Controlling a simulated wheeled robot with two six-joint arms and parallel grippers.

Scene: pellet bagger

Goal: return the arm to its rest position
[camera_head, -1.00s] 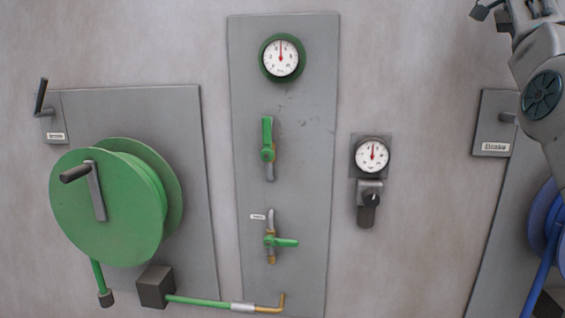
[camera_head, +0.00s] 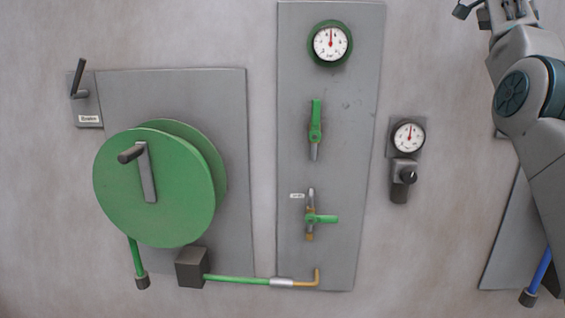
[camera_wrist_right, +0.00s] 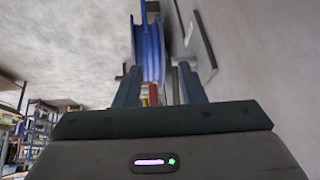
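My right arm (camera_head: 540,110) rises along the right edge of the head view. Its right gripper (camera_head: 492,10) is at the top right, partly cut off by the frame. In the right wrist view the two fingers of the right gripper (camera_wrist_right: 160,85) stand apart, with nothing seen held between them. A blue reel (camera_wrist_right: 150,50) shows beyond the fingers, apart from them as far as I can tell. My left gripper is not in view.
A green hose reel (camera_head: 158,187) is on the wall at left, beside a panel (camera_head: 345,180) with a gauge (camera_head: 330,44) and green valves. A smaller gauge (camera_head: 408,137) with a black knob is right of it. Shelving (camera_wrist_right: 40,125) stands far off at left in the wrist view.

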